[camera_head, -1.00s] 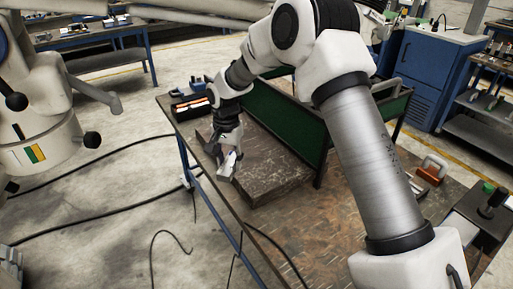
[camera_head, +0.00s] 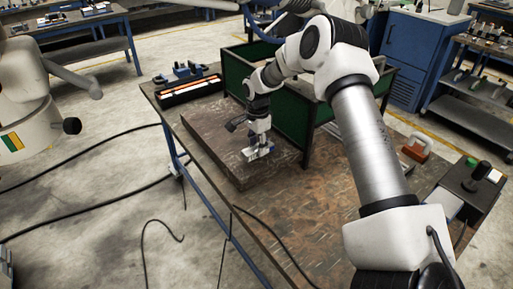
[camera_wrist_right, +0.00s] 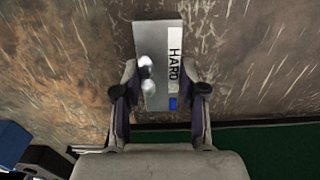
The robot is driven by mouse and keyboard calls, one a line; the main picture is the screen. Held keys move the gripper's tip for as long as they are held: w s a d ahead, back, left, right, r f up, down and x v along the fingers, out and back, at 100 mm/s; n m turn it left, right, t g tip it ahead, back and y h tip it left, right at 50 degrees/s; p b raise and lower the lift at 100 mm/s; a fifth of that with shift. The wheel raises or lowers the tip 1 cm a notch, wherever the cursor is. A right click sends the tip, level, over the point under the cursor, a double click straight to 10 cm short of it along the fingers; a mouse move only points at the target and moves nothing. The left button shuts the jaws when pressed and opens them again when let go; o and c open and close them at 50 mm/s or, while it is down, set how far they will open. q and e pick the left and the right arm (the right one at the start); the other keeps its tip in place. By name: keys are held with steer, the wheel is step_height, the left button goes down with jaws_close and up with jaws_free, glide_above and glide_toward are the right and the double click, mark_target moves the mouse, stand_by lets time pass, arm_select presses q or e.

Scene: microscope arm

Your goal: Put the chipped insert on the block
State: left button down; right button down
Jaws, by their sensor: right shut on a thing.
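My right gripper (camera_head: 257,140) is over the thick brown slab (camera_head: 205,128) on the bench, near the green bin. It is shut on a grey rectangular piece (camera_head: 261,153). In the right wrist view the same piece (camera_wrist_right: 158,30) lies between the fingers of my gripper (camera_wrist_right: 161,92). It bears a white label reading HARD with a blue patch, and two shiny rounded bits beside it. The piece is at the slab's surface or just above it; I cannot tell whether they touch. I cannot make out a separate chipped insert. My left gripper is out of view.
A dark green open bin (camera_head: 290,115) stands right behind the slab. A black tray (camera_head: 188,90) with orange and white strips lies at the bench's far left corner. An orange-handled item (camera_head: 415,147) sits at the right. The front bench top (camera_head: 290,205) is clear.

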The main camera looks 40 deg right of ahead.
mark_target(257, 148)
steer(key=shift+f, duration=0.9)
steer(key=c, duration=0.7)
jaws_free()
steer(key=shift+o, duration=0.2)
steer(key=shift+s+a, duration=0.1)
step_height(257, 148, up, 12)
steer(key=b, duration=0.1)
